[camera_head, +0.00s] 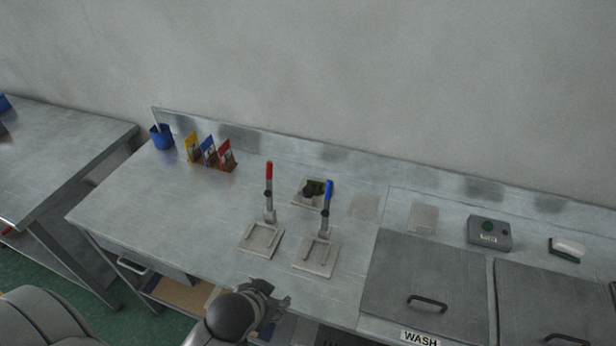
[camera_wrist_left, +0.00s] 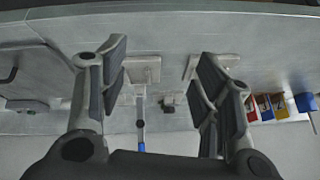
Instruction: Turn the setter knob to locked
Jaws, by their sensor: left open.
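Two upright stands on pale square bases are on the steel bench, one with a red handle (camera_head: 269,171) and one with a blue handle (camera_head: 328,190). Behind them is a small pale plate with a dark round knob (camera_head: 309,191) and a greenish part; I cannot tell which part is the setter knob or its setting. My left gripper (camera_head: 277,297) is open and empty at the bench's front edge, in front of the stands and apart from them. In the left wrist view, its spread fingers (camera_wrist_left: 160,68) frame the blue handle (camera_wrist_left: 141,147) and the dark knob (camera_wrist_left: 168,104).
Yellow, blue and red holders (camera_head: 208,153) and a blue cup (camera_head: 161,137) stand at the back left.

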